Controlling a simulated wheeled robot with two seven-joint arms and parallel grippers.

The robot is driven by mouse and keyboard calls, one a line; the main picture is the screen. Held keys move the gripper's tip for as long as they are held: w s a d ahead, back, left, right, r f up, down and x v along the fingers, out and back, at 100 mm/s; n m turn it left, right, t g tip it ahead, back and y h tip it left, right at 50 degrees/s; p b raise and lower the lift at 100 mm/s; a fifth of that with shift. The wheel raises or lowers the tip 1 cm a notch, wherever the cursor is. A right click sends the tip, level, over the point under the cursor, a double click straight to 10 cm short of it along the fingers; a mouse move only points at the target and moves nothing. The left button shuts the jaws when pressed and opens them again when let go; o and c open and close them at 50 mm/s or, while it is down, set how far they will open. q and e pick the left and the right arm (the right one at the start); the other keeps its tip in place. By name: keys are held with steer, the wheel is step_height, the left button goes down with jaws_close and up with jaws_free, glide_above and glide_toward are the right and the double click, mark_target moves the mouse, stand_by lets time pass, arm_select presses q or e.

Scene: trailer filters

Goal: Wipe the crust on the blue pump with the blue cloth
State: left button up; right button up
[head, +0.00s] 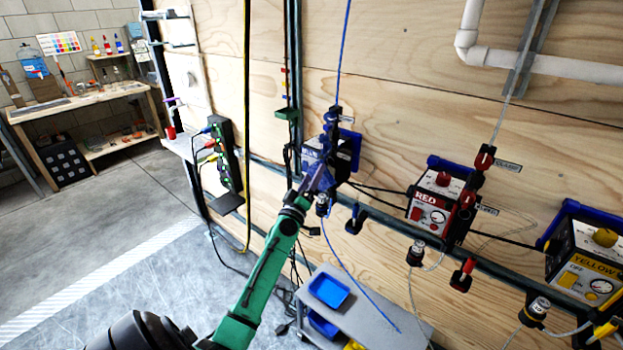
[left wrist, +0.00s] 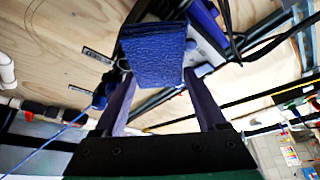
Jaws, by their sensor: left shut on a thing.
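The blue pump (head: 349,147) hangs on the plywood wall, left of the red pump, in the head view. My left gripper (head: 319,178) is in front of it and covers much of its face. In the left wrist view my left gripper (left wrist: 159,76) is shut on the folded blue cloth (left wrist: 153,55), which stands out past the fingertips. The pump is behind the cloth there and mostly hidden. I cannot see the crust, nor tell whether the cloth touches the pump. My right gripper is not in view.
The red pump (head: 432,205) and yellow pump (head: 588,258) hang further right along a dark rail. Hoses and cables run around the pumps. A grey cart (head: 372,318) with a blue tray (head: 328,291) stands below. A power strip (head: 224,155) is left of the blue pump.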

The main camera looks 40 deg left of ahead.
mark_target(325, 178)
arm_select(q)
steer(key=shift+w, duration=0.55)
steer(key=shift+d, duration=0.1)
steer(key=d+p, duration=0.1)
steer(key=d, duration=0.2)
steer(key=shift+d+r, duration=0.1)
steer(key=shift+d, duration=0.35)
steer(key=a+b, duration=0.1)
steer(key=a, duration=0.3)
